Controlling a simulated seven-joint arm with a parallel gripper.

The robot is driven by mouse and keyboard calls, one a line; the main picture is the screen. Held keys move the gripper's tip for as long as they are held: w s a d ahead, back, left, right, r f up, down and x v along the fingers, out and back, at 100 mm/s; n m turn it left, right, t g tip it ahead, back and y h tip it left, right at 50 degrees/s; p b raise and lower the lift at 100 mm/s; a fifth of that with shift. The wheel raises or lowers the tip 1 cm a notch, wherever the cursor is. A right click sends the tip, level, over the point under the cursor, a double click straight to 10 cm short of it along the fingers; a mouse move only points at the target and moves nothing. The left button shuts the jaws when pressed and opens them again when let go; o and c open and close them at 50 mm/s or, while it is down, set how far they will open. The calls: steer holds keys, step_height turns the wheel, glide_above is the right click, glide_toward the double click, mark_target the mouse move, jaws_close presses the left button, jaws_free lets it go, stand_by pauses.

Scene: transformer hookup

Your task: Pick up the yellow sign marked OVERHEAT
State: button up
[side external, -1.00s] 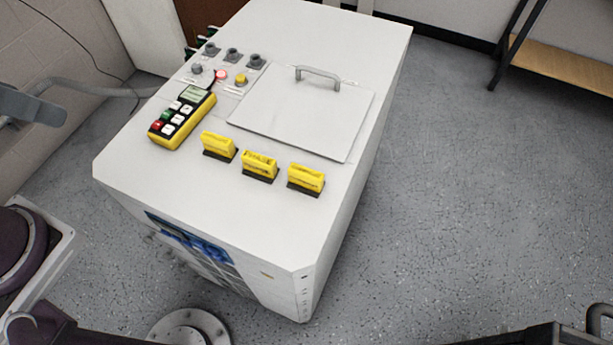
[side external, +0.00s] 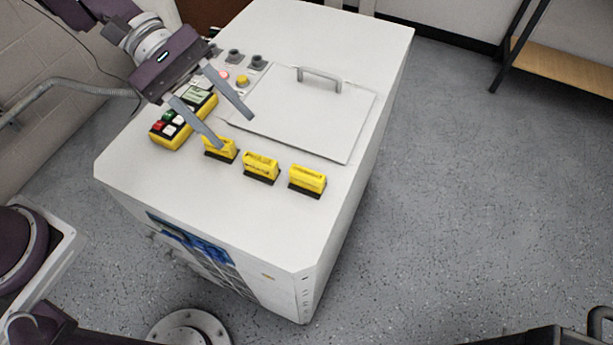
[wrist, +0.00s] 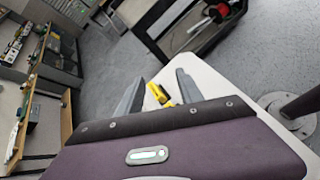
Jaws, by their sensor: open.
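Three yellow signs on dark bases stand in a row on the white cabinet top: a left one (side external: 219,147), a middle one (side external: 260,166) and a right one (side external: 307,180). Their lettering is too small to read, so I cannot tell which is marked OVERHEAT. My gripper (side external: 235,132) is open and empty, above the cabinet. One finger overlaps the left sign in the side view; I cannot tell whether it touches. In the wrist view, yellow signs (wrist: 158,95) show between the fingers, partly hidden by the gripper body.
A yellow handheld controller (side external: 170,136) lies left of the signs. A white lid with a grey handle (side external: 320,76) is behind them. Knobs and a yellow button (side external: 242,81) are at the back left. The cabinet top (side external: 230,215) in front of the signs is clear.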

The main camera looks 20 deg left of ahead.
mark_target(297, 169)
steer(key=w+f+n, duration=0.1)
steer(key=f+n, duration=0.1)
steer(key=f, duration=0.1)
steer(key=w+f+n+t+h, duration=0.1)
steer(key=w+f+n, duration=0.1)
steer(key=f, duration=0.2)
steer(key=w+f+n+t+h, duration=0.1)
steer(key=f+n, duration=0.2)
steer(key=shift+w+d+f, duration=0.35)
steer(key=shift+w+f, duration=0.05)
steer(key=x, duration=0.6)
steer(key=shift+w+d+f, duration=0.1)
steer(key=shift+w+d, duration=0.05)
steer(key=shift+d, duration=0.2)
jaws_close()
